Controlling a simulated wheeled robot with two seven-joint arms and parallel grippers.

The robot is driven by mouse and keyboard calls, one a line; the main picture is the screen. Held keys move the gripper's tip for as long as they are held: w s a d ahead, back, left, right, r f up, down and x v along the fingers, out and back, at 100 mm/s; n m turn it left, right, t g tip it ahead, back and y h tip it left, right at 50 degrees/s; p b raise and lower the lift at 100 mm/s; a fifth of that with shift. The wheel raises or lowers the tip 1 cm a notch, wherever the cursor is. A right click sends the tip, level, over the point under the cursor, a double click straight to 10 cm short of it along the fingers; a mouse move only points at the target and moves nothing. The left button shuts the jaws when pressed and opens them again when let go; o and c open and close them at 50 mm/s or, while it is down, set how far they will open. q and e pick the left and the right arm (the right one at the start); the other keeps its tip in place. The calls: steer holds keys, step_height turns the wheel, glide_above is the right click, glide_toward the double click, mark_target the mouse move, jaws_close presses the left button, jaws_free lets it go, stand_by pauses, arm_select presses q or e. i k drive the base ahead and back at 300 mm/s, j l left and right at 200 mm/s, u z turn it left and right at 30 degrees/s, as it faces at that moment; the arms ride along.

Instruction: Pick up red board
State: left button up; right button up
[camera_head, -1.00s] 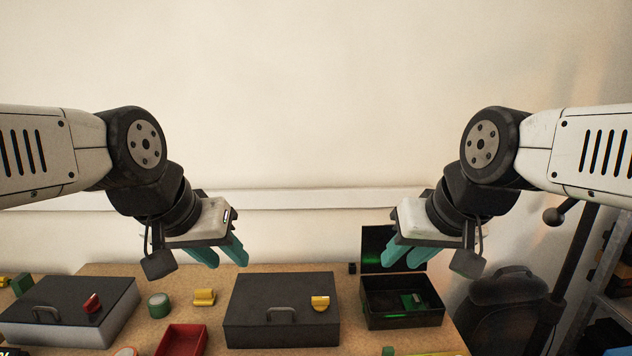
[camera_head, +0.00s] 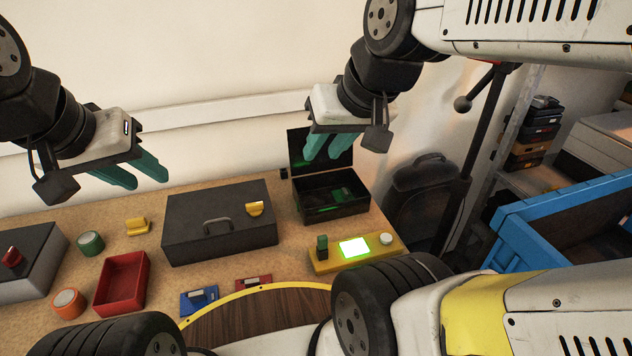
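A small red board (camera_head: 253,283) lies flat on the tabletop at the front, right of a blue board (camera_head: 199,300). A pale part shows on its top, and its near edge is partly hidden by a round wooden surface with a yellow rim. My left gripper (camera_head: 142,178) hangs at upper left, above the table's back area, with its teal fingers apart and empty. My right gripper (camera_head: 325,153) hangs in front of the open black box, also with fingers apart and empty. Both are well away from the red board.
A closed dark case (camera_head: 218,235), an open black box (camera_head: 331,205), a red tray (camera_head: 121,281) and a yellow device with a lit screen (camera_head: 354,247) stand on the table. Green tape (camera_head: 90,243) and orange tape (camera_head: 68,304) lie left. A blue crate (camera_head: 535,225) is right.

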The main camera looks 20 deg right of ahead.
mark_target(240, 283)
steer(key=k+j, duration=0.85)
